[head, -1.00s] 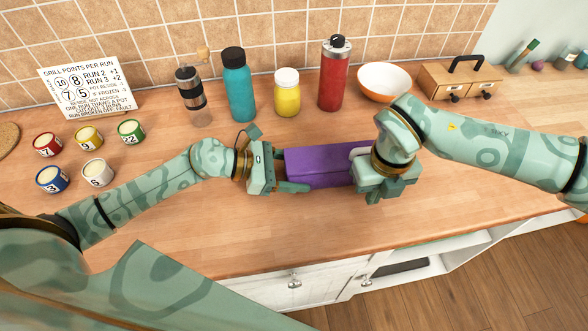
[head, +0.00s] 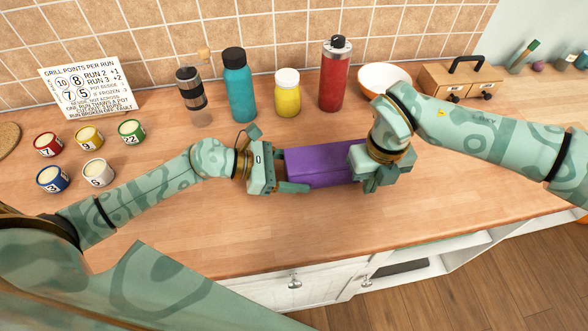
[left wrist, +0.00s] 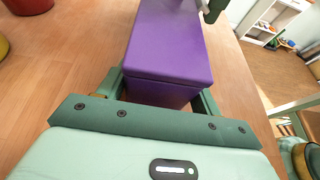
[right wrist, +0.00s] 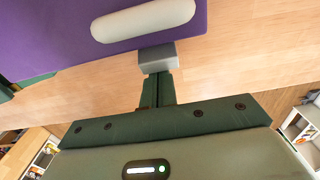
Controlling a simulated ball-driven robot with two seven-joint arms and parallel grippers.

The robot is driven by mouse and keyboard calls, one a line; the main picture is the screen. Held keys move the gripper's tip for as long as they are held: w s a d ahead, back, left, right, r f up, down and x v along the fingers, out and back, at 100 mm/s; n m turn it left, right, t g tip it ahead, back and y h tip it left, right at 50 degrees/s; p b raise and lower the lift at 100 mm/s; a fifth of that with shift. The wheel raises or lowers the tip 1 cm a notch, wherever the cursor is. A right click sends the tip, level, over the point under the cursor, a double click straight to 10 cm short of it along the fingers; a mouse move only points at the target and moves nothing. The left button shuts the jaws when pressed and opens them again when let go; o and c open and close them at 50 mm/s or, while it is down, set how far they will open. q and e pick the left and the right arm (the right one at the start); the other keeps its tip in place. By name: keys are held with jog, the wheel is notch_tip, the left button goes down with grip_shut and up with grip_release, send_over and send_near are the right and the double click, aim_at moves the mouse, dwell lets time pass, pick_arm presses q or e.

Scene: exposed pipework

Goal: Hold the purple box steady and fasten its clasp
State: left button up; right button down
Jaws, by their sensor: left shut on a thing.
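The purple box (head: 318,165) lies on the wooden counter with its lid down; a lid seam shows in the left wrist view (left wrist: 168,78). My left gripper (head: 284,170) is shut on the box's left end, a finger on each side. My right gripper (head: 371,186) is at the box's right end and hides it in the head view. In the right wrist view its fingers (right wrist: 158,88) are together, tips at a grey block (right wrist: 157,57) on the box's edge. A pale rounded bar (right wrist: 143,20) lies on the box beside that block. Whether the tips touch the block is unclear.
Behind stand a grinder (head: 191,90), teal bottle (head: 240,88), yellow jar (head: 287,95), red bottle (head: 334,78), orange bowl (head: 383,78) and wooden drawer box (head: 460,80). Several numbered pots (head: 88,139) stand left. The counter in front of the purple box is clear.

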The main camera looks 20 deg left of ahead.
pick_arm(q)
jog(key=shift+s+d, duration=0.1)
jog(key=shift+d, duration=0.05)
jog(key=shift+c, duration=0.2)
pick_arm(e)
jog(key=shift+w+a, duration=0.1)
jog(key=shift+w, duration=0.05)
jog(key=shift+r, duration=0.2)
notch_tip(320, 180, up, 7)
jog(key=s+d, duration=0.1)
jog(key=shift+s+f, duration=0.2)
jog(key=shift+s, duration=0.15)
pick_arm(q)
jog(key=o, duration=0.9)
